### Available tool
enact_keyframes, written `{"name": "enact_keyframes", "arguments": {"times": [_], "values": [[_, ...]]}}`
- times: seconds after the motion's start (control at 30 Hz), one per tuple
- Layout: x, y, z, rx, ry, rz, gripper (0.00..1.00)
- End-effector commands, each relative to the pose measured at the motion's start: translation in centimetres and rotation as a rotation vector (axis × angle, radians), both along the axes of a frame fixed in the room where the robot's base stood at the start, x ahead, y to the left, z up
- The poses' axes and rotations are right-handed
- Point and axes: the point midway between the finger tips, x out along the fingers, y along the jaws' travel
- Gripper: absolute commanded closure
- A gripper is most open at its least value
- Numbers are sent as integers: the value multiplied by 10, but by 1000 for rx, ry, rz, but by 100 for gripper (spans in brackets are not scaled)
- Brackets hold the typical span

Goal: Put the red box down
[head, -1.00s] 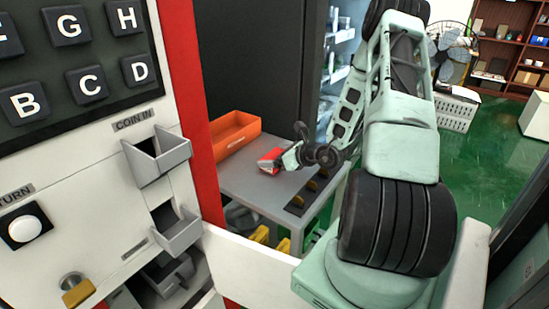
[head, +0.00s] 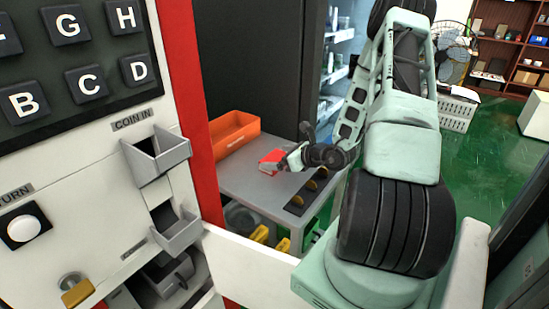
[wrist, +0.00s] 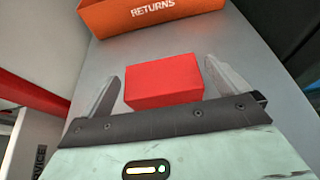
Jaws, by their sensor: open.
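The red box (head: 271,160) rests on the grey table in front of the orange bin. In the wrist view the red box (wrist: 163,82) lies between my two fingers, with a gap of grey table visible on each side of it. My gripper (head: 285,160) is open at the box, its fingers low over the table, and it also shows in the wrist view (wrist: 165,85). In the head view the gripper's near parts hide some of the box's right side.
An orange bin (head: 236,133) marked RETURNS stands on the grey table (head: 240,184) beyond the box; it also shows in the wrist view (wrist: 150,18). The vending machine (head: 90,170) stands at the left.

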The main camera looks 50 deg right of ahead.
Motion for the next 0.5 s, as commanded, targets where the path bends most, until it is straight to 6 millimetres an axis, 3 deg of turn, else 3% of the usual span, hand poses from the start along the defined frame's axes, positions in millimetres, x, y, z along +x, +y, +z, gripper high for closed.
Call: {"name": "enact_keyframes", "arguments": {"times": [0.3, 0.5], "values": [[-63, -6, 25, -1, 2, -5, 0], [-86, -7, 35, 0, 1, -1, 0]]}}
